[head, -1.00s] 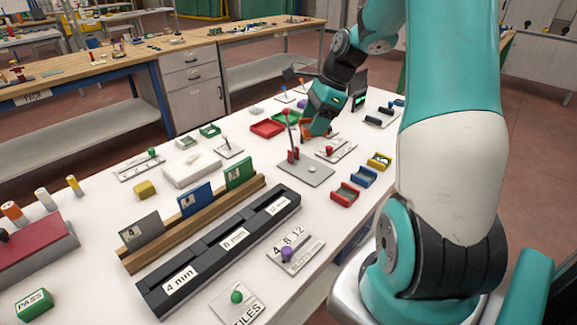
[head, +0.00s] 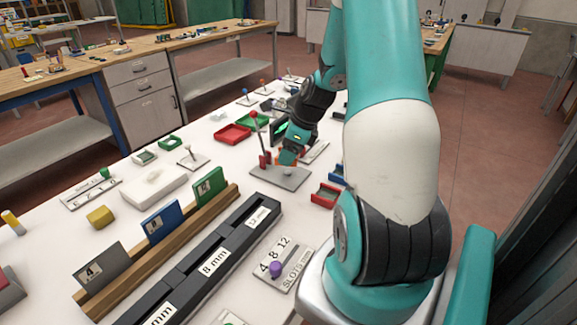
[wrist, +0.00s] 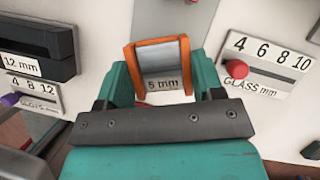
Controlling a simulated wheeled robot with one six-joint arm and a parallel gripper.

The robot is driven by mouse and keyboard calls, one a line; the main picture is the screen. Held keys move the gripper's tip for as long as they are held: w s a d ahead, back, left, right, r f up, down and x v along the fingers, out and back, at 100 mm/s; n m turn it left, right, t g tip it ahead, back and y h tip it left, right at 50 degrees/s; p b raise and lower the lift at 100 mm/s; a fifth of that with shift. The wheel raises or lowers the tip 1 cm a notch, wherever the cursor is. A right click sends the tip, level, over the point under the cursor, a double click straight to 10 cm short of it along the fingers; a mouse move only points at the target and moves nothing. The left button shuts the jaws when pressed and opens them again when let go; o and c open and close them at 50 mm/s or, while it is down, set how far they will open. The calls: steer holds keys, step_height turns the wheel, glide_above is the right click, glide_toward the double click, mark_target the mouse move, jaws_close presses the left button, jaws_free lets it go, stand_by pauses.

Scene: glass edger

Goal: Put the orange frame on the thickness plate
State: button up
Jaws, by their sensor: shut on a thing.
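My gripper (wrist: 163,78) is shut on the orange frame (wrist: 130,66), which stands between its teal fingers in the wrist view. The frame holds a grey pane and a pale strip marked "5 mm". In the head view the orange frame (head: 288,158) shows small beneath my gripper (head: 291,150), low over or at a grey plate (head: 280,181) with a red post and red-knobbed lever. This may be the thickness plate; no name shows on it. The grey plate (wrist: 172,15) also shows beyond the frame in the wrist view. I cannot tell whether frame and plate touch.
A "GLASS mm" slider plate (wrist: 268,48) with a red knob lies right in the wrist view. The dark slotted rack (head: 215,258) and "SLOTS" plate (head: 285,262) are nearer.

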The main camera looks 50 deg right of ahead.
mark_target(289, 172)
steer(key=shift+f, duration=2.35)
steer(key=shift+f, duration=0.15)
steer(key=o, duration=1)
steer(key=shift+c, duration=0.2)
